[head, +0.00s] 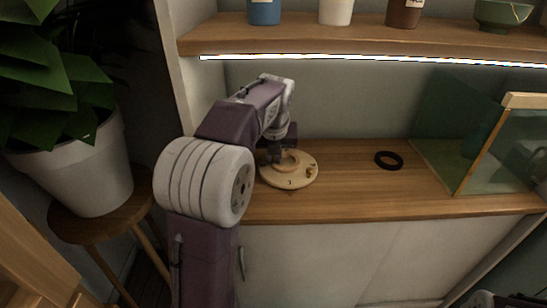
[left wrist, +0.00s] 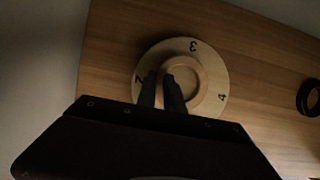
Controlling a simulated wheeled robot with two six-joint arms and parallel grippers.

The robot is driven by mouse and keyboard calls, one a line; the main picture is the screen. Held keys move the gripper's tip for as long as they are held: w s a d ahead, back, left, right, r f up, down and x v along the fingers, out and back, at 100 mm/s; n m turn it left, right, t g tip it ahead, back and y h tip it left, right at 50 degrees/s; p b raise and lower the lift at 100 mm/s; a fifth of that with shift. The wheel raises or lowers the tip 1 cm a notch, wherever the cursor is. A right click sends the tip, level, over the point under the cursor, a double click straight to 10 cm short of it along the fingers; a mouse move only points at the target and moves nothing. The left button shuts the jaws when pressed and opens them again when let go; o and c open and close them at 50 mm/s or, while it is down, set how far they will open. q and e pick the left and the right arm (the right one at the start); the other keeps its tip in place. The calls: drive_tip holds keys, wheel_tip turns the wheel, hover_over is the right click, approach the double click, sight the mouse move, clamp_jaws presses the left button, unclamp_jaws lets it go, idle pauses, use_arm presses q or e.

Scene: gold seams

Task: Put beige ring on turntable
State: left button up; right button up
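The turntable (head: 280,181) is a pale round disc with dark numbers, lying on the wooden counter. It also shows in the left wrist view (left wrist: 217,62). The beige ring (left wrist: 202,84) is over the disc, near its middle; in the head view (head: 293,158) it is partly hidden by my gripper. My left gripper (head: 274,157) points down at the ring. In the left wrist view its dark fingers (left wrist: 160,77) straddle the ring's left wall, closed close about it. Whether the ring rests fully on the disc is hard to tell.
A black ring (head: 389,160) lies on the counter (head: 350,200) right of the turntable. A glass tank (head: 480,150) stands further right. A shelf (head: 350,38) with pots hangs above. A potted plant (head: 80,170) on a stool is at left.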

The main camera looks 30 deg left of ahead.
sight(274, 159)
use_arm(q)
drive_tip(key=shift+o, duration=1.4)
drive_tip(key=shift+r, duration=0.2)
drive_tip(key=p+v, duration=0.2)
drive_tip(key=v, duration=0.1)
drive_tip(key=shift+w, duration=0.2)
drive_tip(key=s+d, duration=0.2)
drive_tip(key=s, duration=0.1)
drive_tip(key=s+d, duration=0.2)
drive_tip(key=s, duration=0.2)
drive_tip(key=s+d+p, duration=0.1)
drive_tip(key=s+d, duration=0.1)
drive_tip(key=s, duration=0.1)
drive_tip(key=shift+s+d, duration=0.2)
drive_tip(key=shift+s, duration=0.1)
drive_tip(key=shift+f, duration=0.1)
